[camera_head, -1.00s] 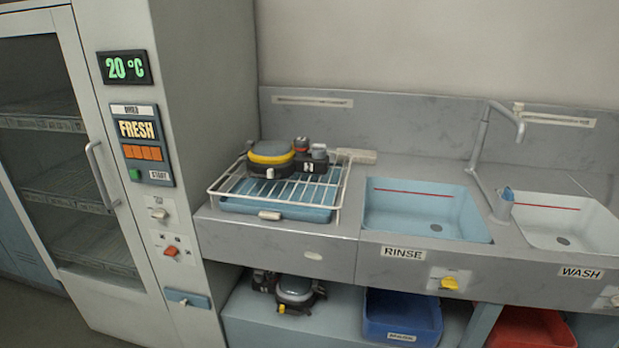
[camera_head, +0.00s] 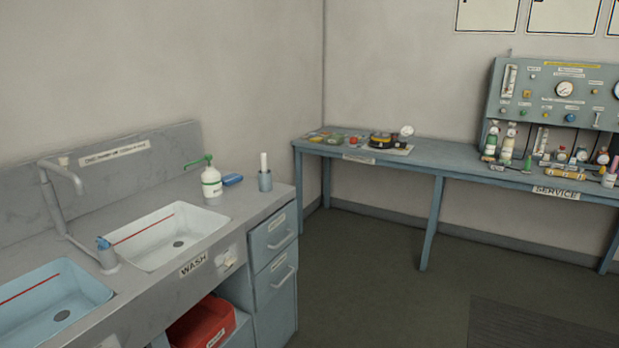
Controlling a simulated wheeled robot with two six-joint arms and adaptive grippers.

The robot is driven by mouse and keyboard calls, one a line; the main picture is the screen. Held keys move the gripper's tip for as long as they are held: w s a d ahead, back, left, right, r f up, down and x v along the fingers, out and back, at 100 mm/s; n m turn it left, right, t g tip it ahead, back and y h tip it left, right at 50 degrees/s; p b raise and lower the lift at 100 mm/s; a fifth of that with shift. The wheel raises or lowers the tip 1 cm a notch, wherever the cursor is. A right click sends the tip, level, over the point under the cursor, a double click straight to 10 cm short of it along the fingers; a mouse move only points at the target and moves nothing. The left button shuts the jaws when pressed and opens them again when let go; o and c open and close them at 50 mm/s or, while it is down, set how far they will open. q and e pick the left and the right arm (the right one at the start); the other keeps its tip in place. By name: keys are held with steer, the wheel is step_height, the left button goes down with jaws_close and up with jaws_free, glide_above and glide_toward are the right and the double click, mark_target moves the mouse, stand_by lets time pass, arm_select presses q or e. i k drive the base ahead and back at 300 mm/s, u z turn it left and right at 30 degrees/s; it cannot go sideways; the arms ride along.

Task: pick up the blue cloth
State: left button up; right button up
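No cloth can be made out for certain. A small blue item (camera_head: 232,180) lies on the counter beside a white bottle with a green pump (camera_head: 211,182); it is too small to tell whether it is a cloth or a sponge. Another bit of blue (camera_head: 103,243) shows at the top of a grey holder (camera_head: 109,262) between the two basins. Neither of my grippers is in view.
The WASH basin (camera_head: 150,250) and a light-blue basin (camera_head: 40,318) sit in the grey counter, with a red bin (camera_head: 203,325) below. A SERVICE bench (camera_head: 450,160) with equipment stands along the far wall. The floor (camera_head: 390,285) between is clear.

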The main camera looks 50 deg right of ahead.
mark_target(230, 179)
steer(key=z, duration=2)
steer(key=i, duration=2.3)
